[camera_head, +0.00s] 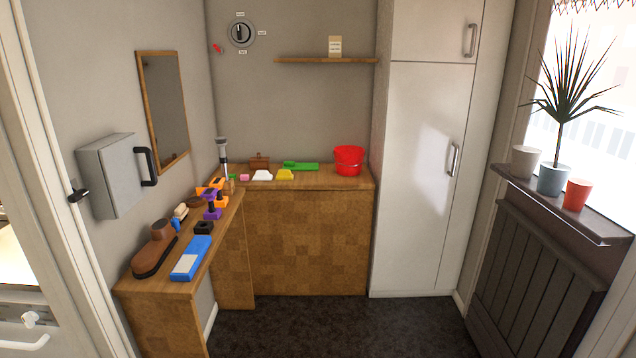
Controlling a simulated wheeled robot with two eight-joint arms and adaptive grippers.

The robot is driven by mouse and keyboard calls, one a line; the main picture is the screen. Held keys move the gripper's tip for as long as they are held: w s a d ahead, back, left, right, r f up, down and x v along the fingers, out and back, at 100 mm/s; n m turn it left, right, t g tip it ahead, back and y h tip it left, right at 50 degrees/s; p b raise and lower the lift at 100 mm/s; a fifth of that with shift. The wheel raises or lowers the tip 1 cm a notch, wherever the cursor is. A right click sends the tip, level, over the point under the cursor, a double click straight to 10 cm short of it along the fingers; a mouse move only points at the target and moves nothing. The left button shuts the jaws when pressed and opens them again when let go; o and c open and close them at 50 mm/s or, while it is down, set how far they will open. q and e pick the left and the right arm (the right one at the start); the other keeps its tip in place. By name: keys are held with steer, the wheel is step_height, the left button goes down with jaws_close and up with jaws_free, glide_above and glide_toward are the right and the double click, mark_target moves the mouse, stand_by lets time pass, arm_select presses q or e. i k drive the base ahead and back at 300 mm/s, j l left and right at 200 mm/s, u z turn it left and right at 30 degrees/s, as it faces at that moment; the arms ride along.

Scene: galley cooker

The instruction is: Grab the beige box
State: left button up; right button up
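A small beige box (335,46) stands upright on the wooden wall shelf (300,60), right of the shelf's middle, high on the back wall. It has faint darker marks on its front, too small to read. Nothing stands in front of it. Neither of my grippers shows in the head view.
Below the shelf, an L-shaped wooden counter (310,182) holds a red bucket (348,160), a blue-and-white block (191,258) and several small items. A tall white cupboard (415,180) stands right of the shelf. The dark floor (330,325) is clear.

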mark_target(335, 42)
steer(key=i+l+z, duration=0.35)
steer(key=i, duration=0.5)
steer(key=i+z, duration=0.3)
steer(key=i, duration=0.55)
